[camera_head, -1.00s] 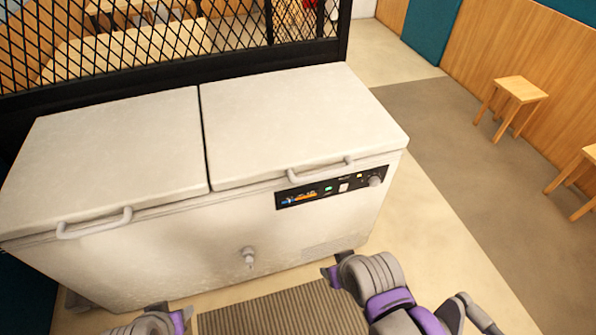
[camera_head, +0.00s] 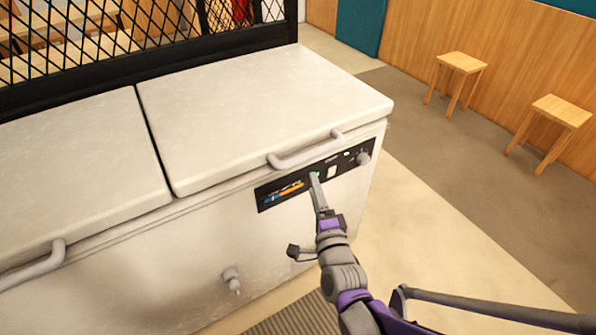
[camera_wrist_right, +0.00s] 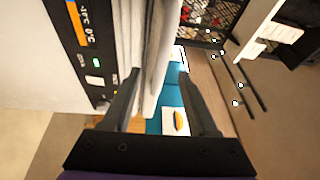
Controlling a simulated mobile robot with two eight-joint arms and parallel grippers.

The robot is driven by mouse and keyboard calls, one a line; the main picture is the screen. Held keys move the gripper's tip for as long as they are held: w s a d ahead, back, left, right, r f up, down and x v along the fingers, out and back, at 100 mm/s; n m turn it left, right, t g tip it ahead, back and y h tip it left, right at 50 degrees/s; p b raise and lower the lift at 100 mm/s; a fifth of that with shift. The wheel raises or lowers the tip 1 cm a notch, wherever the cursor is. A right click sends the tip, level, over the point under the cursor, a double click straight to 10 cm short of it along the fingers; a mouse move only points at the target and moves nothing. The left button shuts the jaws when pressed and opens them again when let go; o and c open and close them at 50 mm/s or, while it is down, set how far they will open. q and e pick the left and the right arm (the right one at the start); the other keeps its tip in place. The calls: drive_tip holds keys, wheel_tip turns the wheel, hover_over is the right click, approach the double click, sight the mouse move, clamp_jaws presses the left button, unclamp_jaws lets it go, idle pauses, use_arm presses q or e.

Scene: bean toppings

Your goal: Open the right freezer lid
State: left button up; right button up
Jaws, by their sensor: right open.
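The white chest freezer (camera_head: 190,275) fills the left and middle of the head view. Its right lid (camera_head: 255,110) lies closed, with a pale bar handle (camera_head: 300,152) along its front edge. My right gripper (camera_head: 308,213) is open in front of the control panel, below the handle. In the head view one finger overlaps the panel; I see no grip on the handle. In the right wrist view both fingers (camera_wrist_right: 160,85) are spread, with the pale lid edge and handle area beyond them. My left gripper is out of view.
The left lid (camera_head: 75,170) is closed, with its own handle (camera_head: 35,268). The control panel (camera_head: 290,189) is on the freezer's front. A black mesh partition (camera_head: 150,40) stands behind. Wooden stools (camera_head: 460,65) stand at the right; open floor lies between.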

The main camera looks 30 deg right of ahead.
sight(312, 154)
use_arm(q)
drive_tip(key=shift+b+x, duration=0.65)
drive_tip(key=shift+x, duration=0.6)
use_arm(e)
drive_tip(key=w+d, duration=0.1)
drive_tip(key=w, duration=0.2)
drive_tip(key=w+d+r+m+h, duration=0.1)
drive_tip(key=w+d, duration=0.1)
drive_tip(key=w, duration=0.1)
drive_tip(key=w+d+m, duration=0.1)
drive_tip(key=w, duration=0.3)
drive_tip(key=shift+d+r+t+h, duration=0.25)
drive_tip(key=shift+d+t+h, duration=0.05)
drive_tip(key=shift+d, duration=0.05)
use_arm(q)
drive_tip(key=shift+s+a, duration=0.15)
use_arm(e)
clamp_jaws()
